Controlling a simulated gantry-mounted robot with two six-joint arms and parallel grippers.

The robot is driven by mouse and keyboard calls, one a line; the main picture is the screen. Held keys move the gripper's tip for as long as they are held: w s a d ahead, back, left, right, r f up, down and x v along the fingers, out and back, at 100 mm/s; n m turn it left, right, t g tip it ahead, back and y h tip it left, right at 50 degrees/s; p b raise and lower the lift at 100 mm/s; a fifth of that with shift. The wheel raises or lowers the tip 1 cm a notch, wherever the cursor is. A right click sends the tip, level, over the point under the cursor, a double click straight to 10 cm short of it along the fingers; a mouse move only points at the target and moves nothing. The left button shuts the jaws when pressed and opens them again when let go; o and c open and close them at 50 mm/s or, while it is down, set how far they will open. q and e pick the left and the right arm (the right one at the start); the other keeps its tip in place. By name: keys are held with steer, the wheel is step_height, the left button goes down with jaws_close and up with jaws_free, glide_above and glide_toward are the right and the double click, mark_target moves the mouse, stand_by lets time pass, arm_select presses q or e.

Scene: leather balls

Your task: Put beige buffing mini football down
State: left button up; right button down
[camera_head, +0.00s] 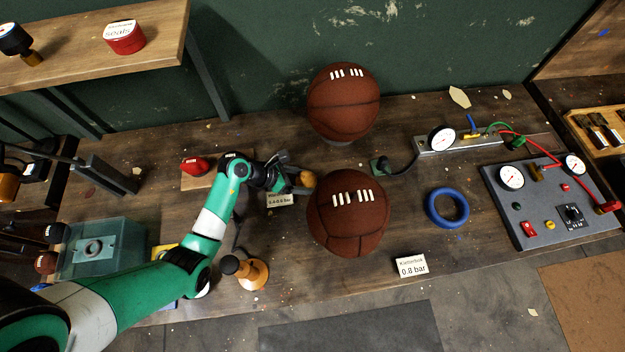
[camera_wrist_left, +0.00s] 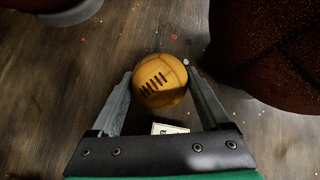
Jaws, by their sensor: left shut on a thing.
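The beige mini football (camera_head: 306,179) is a small tan ball with dark laces. In the left wrist view the mini football (camera_wrist_left: 160,81) sits between the two fingertips of my left gripper (camera_wrist_left: 160,88), which is shut on it. In the head view my left gripper (camera_head: 292,181) is over the middle of the workbench, just left of the nearer big brown ball. How high the mini football is above the wood, or whether it touches it, I cannot tell. My right gripper is in neither view.
The nearer big brown ball (camera_head: 348,228) stands close to the right of the mini football. Another big brown ball (camera_head: 343,103) stands behind. A small label card (camera_head: 280,199) lies below my gripper. A blue ring (camera_head: 447,208) and a gauge panel (camera_head: 545,205) lie to the right.

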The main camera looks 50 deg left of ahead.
mark_target(314, 180)
arm_select(q)
steer(key=shift+w+d+f+b, duration=0.3)
steer(key=shift+w+d, duration=0.05)
steer(key=shift+w, duration=0.3)
steer(key=shift+w+d+f+b, duration=0.25)
steer(key=shift+w+d, duration=0.05)
steer(key=shift+w, duration=0.3)
steer(key=shift+s, duration=0.2)
steer(key=shift+w+f, duration=0.1)
steer(key=shift+f, duration=0.05)
steer(key=o, duration=1)
steer(key=shift+c, duration=0.2)
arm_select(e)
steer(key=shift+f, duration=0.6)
